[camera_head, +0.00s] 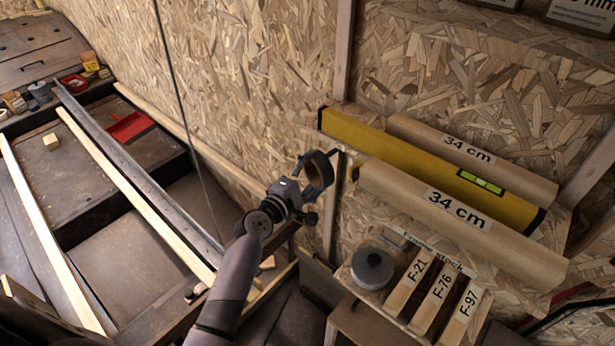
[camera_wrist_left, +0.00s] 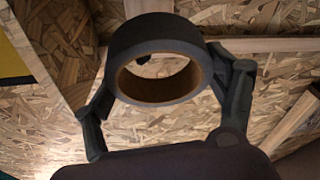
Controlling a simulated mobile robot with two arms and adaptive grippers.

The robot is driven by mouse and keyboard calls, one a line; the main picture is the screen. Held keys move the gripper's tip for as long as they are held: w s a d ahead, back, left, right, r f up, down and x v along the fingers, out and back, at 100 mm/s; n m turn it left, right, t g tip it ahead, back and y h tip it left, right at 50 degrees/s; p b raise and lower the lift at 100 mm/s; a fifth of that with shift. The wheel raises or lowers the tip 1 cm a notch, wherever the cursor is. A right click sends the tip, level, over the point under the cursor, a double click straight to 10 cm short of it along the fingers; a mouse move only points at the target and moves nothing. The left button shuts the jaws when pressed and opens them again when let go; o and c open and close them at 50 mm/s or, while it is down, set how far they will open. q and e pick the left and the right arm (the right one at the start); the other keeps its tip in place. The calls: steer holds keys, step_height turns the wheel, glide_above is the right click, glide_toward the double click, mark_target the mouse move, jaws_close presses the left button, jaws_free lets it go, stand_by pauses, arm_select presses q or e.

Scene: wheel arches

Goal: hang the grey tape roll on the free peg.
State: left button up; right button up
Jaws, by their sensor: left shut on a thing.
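The grey tape roll (camera_head: 321,163) with a brown cardboard core is held in my left gripper (camera_head: 309,180), in front of the chipboard wall near the upright wooden post. The roll also shows in the left wrist view (camera_wrist_left: 152,36), with a finger at each side and its hole facing the camera. A small dark shape shows through the hole; I cannot tell if it is a peg. No free peg can be made out clearly in the head view. My right gripper is not in view.
A second grey roll (camera_head: 373,268) lies on the chipboard shelf, beside wooden blocks (camera_head: 437,297) marked F-21, F-76 and F-97. A yellow level (camera_head: 400,157) and two brown 34 cm tubes (camera_head: 455,220) lie to the right of my gripper. Wooden strips and a red dustpan (camera_head: 130,127) are at left.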

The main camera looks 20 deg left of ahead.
arm_select(q)
steer(key=f+b+x, duration=0.1)
steer(key=b+x, duration=0.1)
steer(key=x, duration=0.5)
steer(key=shift+d+b, duration=0.4)
stand_by(0.3)
stand_by(0.6)
steer(key=o, duration=1.2)
steer(key=shift+s, duration=0.1)
